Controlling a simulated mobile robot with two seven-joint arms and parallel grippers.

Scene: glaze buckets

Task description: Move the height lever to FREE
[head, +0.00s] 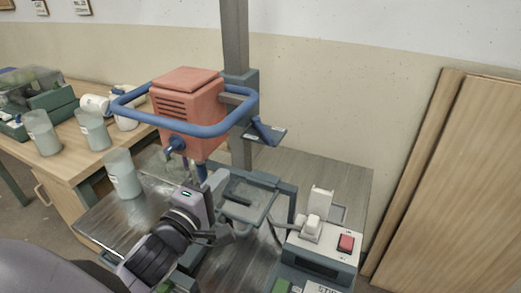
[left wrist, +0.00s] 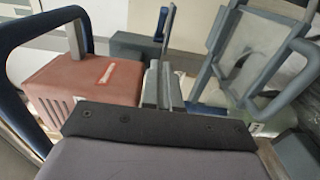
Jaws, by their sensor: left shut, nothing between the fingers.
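The height lever (head: 264,130) is a short blue handle on the bracket at the right of the grey column (head: 237,95), beside the red mixer head (head: 188,105). It tilts up to the left; no FREE marking can be read. In the left wrist view what looks like the lever (left wrist: 168,28) stands beyond my fingertips. My left gripper (head: 218,180) is below the mixer head and lower left of the lever, apart from it. Its fingers also show in the left wrist view (left wrist: 163,85), shut and empty. My right gripper is not in view.
A blue ring handle (head: 205,130) surrounds the mixer head. A grey framed guard (head: 248,207) stands just right of my left gripper. A control box with a red button (head: 346,242) is at the right. A pale bucket (head: 123,174) stands at the bench's left.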

